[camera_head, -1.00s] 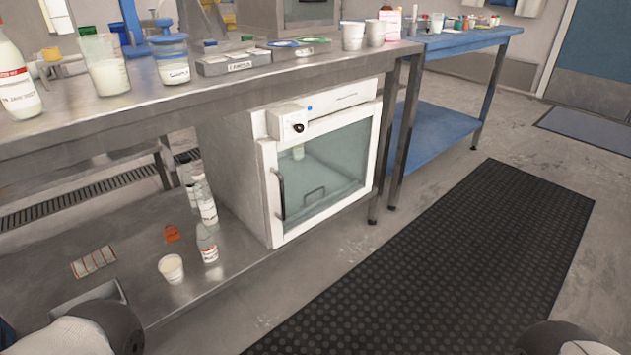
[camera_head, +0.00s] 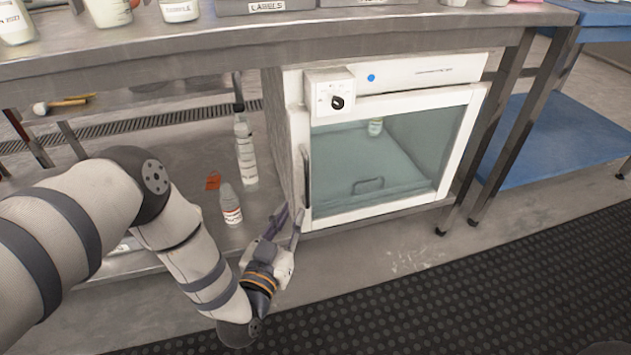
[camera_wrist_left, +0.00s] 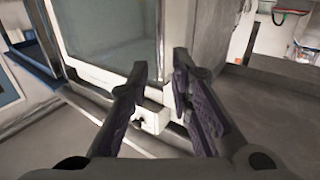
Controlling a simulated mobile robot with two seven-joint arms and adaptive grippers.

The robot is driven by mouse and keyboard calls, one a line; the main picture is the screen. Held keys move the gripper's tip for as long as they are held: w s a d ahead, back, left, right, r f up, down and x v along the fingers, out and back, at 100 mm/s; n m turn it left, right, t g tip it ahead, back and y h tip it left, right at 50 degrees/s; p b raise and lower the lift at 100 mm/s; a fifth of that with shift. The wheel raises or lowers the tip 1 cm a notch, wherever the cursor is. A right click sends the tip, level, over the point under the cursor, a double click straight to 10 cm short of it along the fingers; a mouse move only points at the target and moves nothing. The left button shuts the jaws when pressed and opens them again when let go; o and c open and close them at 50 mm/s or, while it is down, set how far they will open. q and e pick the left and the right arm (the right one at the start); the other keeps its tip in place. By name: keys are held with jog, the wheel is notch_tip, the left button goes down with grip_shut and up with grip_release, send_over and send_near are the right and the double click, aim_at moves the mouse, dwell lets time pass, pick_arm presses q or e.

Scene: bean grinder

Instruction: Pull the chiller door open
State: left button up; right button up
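The white chiller (camera_head: 395,80) stands under the steel table with its glass door (camera_head: 385,160) shut. A dark upright handle (camera_head: 305,178) is on the door's left edge. My left gripper (camera_head: 291,212) is low at that edge, its fingers apart by the handle's lower end. In the left wrist view, my left gripper (camera_wrist_left: 160,62) is open, with the white door edge (camera_wrist_left: 158,45) seen between the fingers. I cannot tell whether a finger touches the handle. My right gripper is out of view.
The steel tabletop (camera_head: 230,38) overhangs the door. A blue shelf (camera_head: 560,145) is at right. The floor in front, with a black mat (camera_head: 480,290), is clear.

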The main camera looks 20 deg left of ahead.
aim_at(306, 185)
pick_arm(q)
jog(key=w+b, duration=0.1)
jog(key=w, duration=0.2)
jog(key=w+b, duration=0.1)
jog(key=w, duration=0.3)
jog(key=w+b, duration=0.1)
jog(key=w, duration=0.2)
jog(key=shift+w+a+f+b, duration=0.15)
jog(key=shift+w+f+b, duration=0.1)
jog(key=shift+b, duration=0.1)
jog(key=shift+w+r, duration=0.15)
jog(key=shift+w, duration=0.2)
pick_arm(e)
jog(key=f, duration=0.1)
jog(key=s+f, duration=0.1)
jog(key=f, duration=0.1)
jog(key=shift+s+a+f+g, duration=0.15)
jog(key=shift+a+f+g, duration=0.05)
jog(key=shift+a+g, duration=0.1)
pick_arm(q)
grip_shut()
